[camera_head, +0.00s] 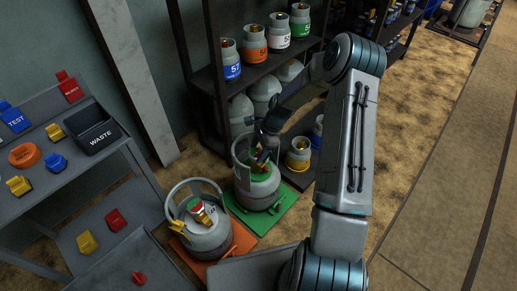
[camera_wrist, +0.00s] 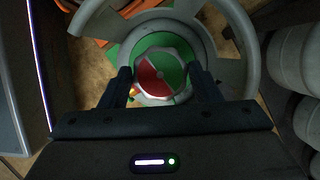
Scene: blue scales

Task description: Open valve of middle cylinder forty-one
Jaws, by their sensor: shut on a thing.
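A grey gas cylinder (camera_head: 258,192) with a green top and a ring-shaped collar stands upright on a green plate (camera_head: 277,216). I cannot read a number on it. My gripper (camera_head: 262,148) reaches down into its collar from above. In the wrist view, the valve knob (camera_wrist: 152,83), with a red and green face, sits between the two fingers of my gripper (camera_wrist: 160,78), which are shut on it. The collar (camera_wrist: 232,45) surrounds the knob and fingers. In the head view, my gripper partly hides the valve.
A grey bench (camera_head: 90,165) with a WASTE bin (camera_head: 91,131) is at left. A dark shelf (camera_head: 205,84) with small numbered cylinders stands behind. Floor at right is clear.

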